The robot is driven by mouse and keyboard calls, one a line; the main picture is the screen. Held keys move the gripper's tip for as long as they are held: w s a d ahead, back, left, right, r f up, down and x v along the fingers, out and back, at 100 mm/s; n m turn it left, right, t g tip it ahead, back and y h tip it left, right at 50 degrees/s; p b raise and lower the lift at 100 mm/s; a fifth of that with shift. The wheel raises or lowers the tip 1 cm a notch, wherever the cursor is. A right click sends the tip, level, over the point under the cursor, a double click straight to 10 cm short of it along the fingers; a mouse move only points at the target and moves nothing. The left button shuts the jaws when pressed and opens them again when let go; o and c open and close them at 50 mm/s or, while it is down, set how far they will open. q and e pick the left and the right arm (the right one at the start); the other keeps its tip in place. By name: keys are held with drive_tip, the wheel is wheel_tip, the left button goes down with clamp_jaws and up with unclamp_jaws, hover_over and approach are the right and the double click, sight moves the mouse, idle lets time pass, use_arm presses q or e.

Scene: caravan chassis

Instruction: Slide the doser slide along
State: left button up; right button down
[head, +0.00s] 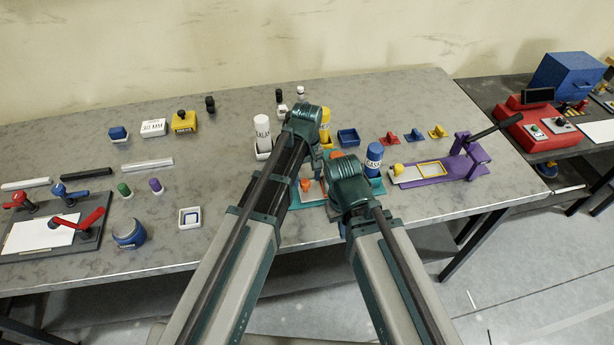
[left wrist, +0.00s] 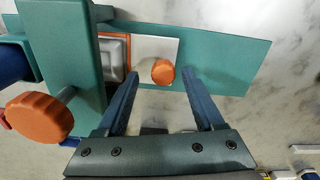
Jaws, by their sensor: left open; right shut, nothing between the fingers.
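The doser has a teal base that shows in the left wrist view (left wrist: 225,60) and, partly covered by my arms, in the head view (head: 312,203). Its slide, a pale plate (left wrist: 150,47), lies on the base with a round orange knob (left wrist: 163,72). The knob also shows in the head view (head: 306,184). My left gripper (left wrist: 161,76) is open, its two fingertips either side of the knob with gaps; the height between them is unclear. My right gripper (head: 347,195) is shut and empty close beside the doser, its fingers mostly hidden by its housing.
A teal upright (left wrist: 62,60) with a large orange knob (left wrist: 40,117) stands beside the slide. A blue bottle (head: 374,158) stands close right of my right gripper. A white bottle (head: 262,132) and yellow bottle (head: 325,122) stand behind. A purple press (head: 470,165) is at right.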

sight(307, 182)
use_arm(q)
wheel_tip(307, 182, up, 13)
drive_tip(key=p, duration=1.1)
drive_tip(key=shift+f+p, duration=0.2)
drive_tip(key=shift+p, duration=0.2)
drive_tip(key=s+f+m+b, duration=0.4)
drive_tip(key=s, duration=0.4)
drive_tip(key=s+a+f+m+y+b, duration=0.1)
drive_tip(key=s+f+m+b, duration=0.3)
drive_tip(key=s, duration=0.5)
drive_tip(key=shift+s+f+m+b, duration=0.15)
drive_tip(key=shift+f+m+b, duration=0.2)
drive_tip(key=shift+m, duration=0.25)
